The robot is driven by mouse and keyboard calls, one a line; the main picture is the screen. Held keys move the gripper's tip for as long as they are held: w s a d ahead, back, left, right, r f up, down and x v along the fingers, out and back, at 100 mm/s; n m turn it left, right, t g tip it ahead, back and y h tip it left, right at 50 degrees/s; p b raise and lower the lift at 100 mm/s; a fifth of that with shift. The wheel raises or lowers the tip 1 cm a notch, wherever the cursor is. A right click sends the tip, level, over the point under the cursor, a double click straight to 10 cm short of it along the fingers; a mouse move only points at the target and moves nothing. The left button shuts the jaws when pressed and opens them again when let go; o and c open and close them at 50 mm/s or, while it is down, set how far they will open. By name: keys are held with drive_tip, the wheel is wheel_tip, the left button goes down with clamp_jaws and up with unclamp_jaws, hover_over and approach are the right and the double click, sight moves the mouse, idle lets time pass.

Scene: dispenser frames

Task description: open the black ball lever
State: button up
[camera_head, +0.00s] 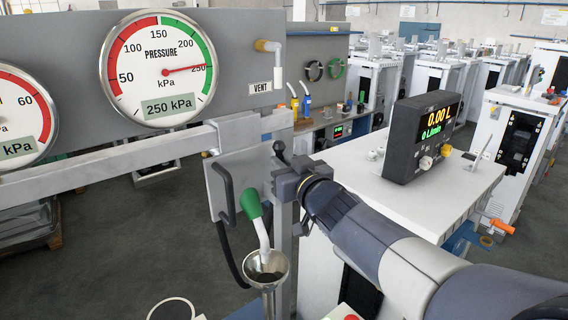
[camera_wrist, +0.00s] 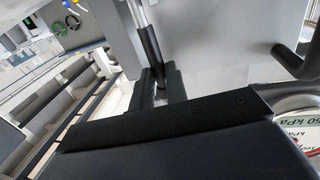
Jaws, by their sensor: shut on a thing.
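The black ball lever (camera_head: 279,147) shows in the head view as a dark ball on a short stem, just above my gripper (camera_head: 283,184). My gripper is at the grey dispenser post and hides the lower part of the lever. In the wrist view a metal rod with a black sleeve (camera_wrist: 149,43) runs down to the two dark fingers of my gripper (camera_wrist: 159,86). The fingers are shut on it, and its end between them is mostly hidden.
A green-handled nozzle (camera_head: 251,205) hangs over a metal funnel (camera_head: 267,268), just left of my gripper. A round pressure gauge (camera_head: 160,70) reads 250 kPa. A flow display (camera_head: 424,137) showing 0.00 L stands on a white cabinet (camera_head: 453,198) to the right.

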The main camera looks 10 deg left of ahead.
clamp_jaws()
drive_tip(key=shift+f+b, duration=0.1)
drive_tip(key=shift+b, duration=0.25)
drive_tip(key=s+d+f+m+t+y+b, duration=0.2)
drive_tip(key=t+b, duration=0.5)
drive_tip(key=b, duration=2.3)
wheel_tip(320, 180, down, 2)
drive_tip(key=shift+s+d+f+m+t+y, duration=0.15)
drive_tip(key=shift+s+d+m+t+y, duration=0.25)
drive_tip(key=shift+s+d+y, duration=0.5)
drive_tip(key=shift+w+d+t+b, duration=0.15)
drive_tip(key=shift+t+b, duration=0.15)
drive_tip(key=shift+b, duration=0.45)
drive_tip(key=o, duration=0.6)
unclamp_jaws()
